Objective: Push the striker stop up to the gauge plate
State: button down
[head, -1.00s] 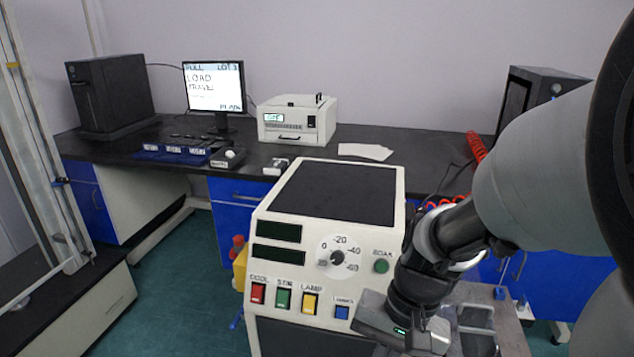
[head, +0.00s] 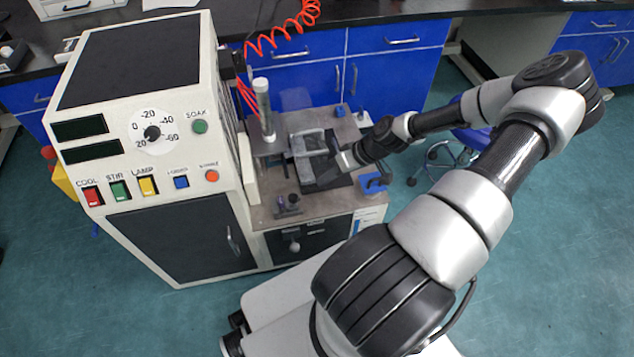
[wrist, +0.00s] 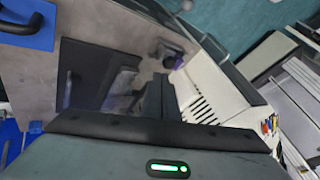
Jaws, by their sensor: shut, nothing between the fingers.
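My gripper (head: 333,150) is shut and empty, low over the bench beside the white machine. Its dark fingers (wrist: 158,96) point across the grey bench top in the wrist view. A small dark fitting with a purple part (head: 288,206) stands near the bench's front edge; it also shows beyond the fingers in the wrist view (wrist: 172,58), apart from them. I cannot tell for sure whether this fitting is the striker stop. I cannot pick out the gauge plate with certainty. A dark block with a pale frame (head: 308,143) lies partly behind my gripper.
The white machine (head: 190,75) rises left of the bench top (head: 268,218). A clear upright cylinder (head: 264,108) stands at the back of the bench. A blue part with a black handle (head: 373,184) sits at its right edge. Red coiled hose (head: 285,45) hangs behind.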

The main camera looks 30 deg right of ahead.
aim_at(292, 203)
jog(key=b+x, duration=0.2)
jog(key=x, duration=0.8)
jog(key=shift+w+d, duration=0.1)
jog(key=shift+w, duration=0.05)
jog(key=shift+w+a+b, duration=0.2)
jog(key=shift+a+b, duration=0.2)
jog(key=shift+a, duration=0.45)
jog(key=shift+r, duration=0.1)
